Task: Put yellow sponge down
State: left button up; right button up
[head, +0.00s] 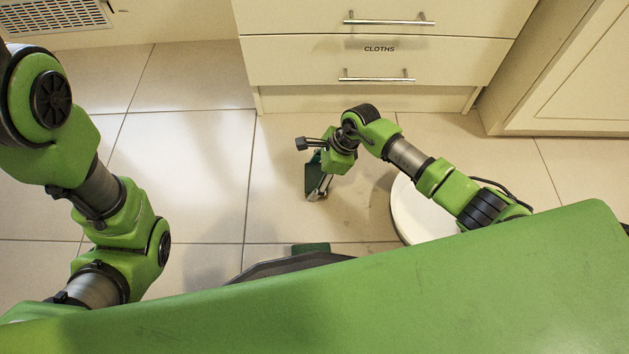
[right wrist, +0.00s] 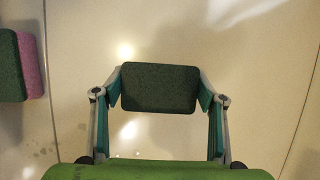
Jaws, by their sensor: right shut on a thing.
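My right gripper (head: 319,188) is low over the tiled floor, in front of the drawers. In the right wrist view it is shut on a sponge (right wrist: 159,88), gripped by its two short ends. Only the sponge's dark green scouring face shows; no yellow is visible, so I cannot confirm its colour below. Whether the sponge touches the floor is not clear. In the head view a dark green patch (head: 311,176) shows beside the gripper. My left arm comes in at the left; its gripper is out of view.
A second sponge, dark green and pink (right wrist: 30,65), lies at the left of the right wrist view. A dark green piece (head: 310,247) shows near my base. A white round object (head: 408,215) stands right of the gripper. Drawers, one marked CLOTHS (head: 379,58), stand behind. Floor left is clear.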

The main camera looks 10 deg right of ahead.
jog(key=shift+f, duration=0.15)
jog(key=o, duration=1)
jog(key=shift+o, duration=0.2)
